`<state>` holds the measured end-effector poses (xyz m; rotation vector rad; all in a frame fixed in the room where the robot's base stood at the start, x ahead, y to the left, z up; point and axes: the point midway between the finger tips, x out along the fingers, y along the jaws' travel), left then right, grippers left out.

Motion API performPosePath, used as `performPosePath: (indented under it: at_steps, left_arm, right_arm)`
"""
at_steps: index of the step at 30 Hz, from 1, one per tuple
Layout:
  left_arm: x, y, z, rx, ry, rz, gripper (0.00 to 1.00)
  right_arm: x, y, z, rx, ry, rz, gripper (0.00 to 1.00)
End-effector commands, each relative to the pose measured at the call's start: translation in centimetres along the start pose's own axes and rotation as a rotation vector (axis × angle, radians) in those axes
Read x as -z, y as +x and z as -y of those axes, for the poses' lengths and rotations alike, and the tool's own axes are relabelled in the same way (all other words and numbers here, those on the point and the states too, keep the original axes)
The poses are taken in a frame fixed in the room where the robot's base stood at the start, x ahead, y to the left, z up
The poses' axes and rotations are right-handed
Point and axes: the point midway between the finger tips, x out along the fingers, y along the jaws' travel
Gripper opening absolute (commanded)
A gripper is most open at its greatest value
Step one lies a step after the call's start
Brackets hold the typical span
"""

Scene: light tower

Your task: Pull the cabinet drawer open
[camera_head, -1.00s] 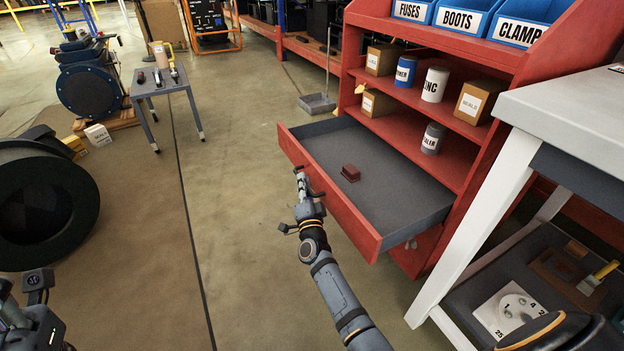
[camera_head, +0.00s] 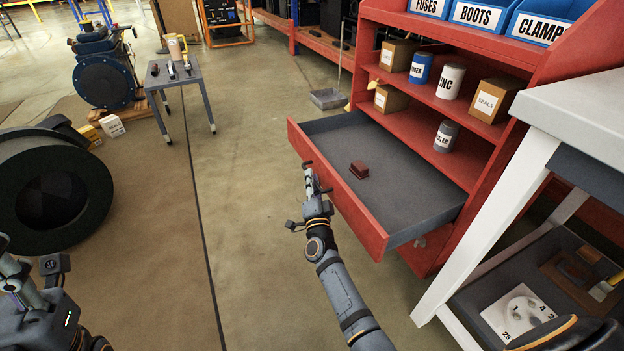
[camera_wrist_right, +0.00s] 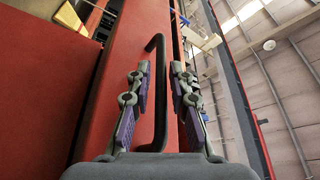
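The red drawer (camera_head: 345,200) of the cabinet (camera_head: 490,144) stands pulled well out in the head view, its grey inside showing. My right gripper (camera_head: 310,176) is at the outside of the drawer front. In the right wrist view the dark bar handle (camera_wrist_right: 158,95) stands between the fingers of my right gripper (camera_wrist_right: 161,75), with gaps to both fingers, so it looks open around the handle. My left arm shows at the lower left edge of the head view; its fingertips cannot be made out.
Boxes and cans stand on the shelves above the drawer, under blue bins (camera_head: 480,15). A white-topped workbench (camera_head: 575,105) stands close on the right. A small grey table (camera_head: 172,78) and a big dark reel (camera_head: 50,190) are at left. The floor between is clear.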

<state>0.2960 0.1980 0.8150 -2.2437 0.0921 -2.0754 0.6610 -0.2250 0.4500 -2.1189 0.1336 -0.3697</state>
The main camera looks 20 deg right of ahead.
Motion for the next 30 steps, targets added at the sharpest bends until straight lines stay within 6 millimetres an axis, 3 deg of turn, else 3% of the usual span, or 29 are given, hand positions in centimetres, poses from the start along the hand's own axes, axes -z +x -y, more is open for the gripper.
performPosePath:
  at_steps: [6,12,27,30]
  left_arm:
    - [0.0,0.0,0.0,-0.002,0.000,-0.002,0.40]
    - [0.1,0.1,0.0,-0.003,0.000,-0.003,0.40]
    - [0.0,0.1,-0.1,-0.004,0.000,-0.001,0.40]
    - [-1.6,0.6,0.0,-0.005,-0.003,0.052,0.40]
  right_arm:
    - [-0.1,-4.3,-0.2,-0.005,0.001,0.002,0.21]
    - [-0.1,-6.6,-0.1,-0.003,0.000,0.001,0.21]
    - [0.0,-6.8,-0.1,-0.003,-0.001,0.002,0.21]
    - [-0.1,-6.9,0.2,-0.017,-0.024,0.028,0.21]
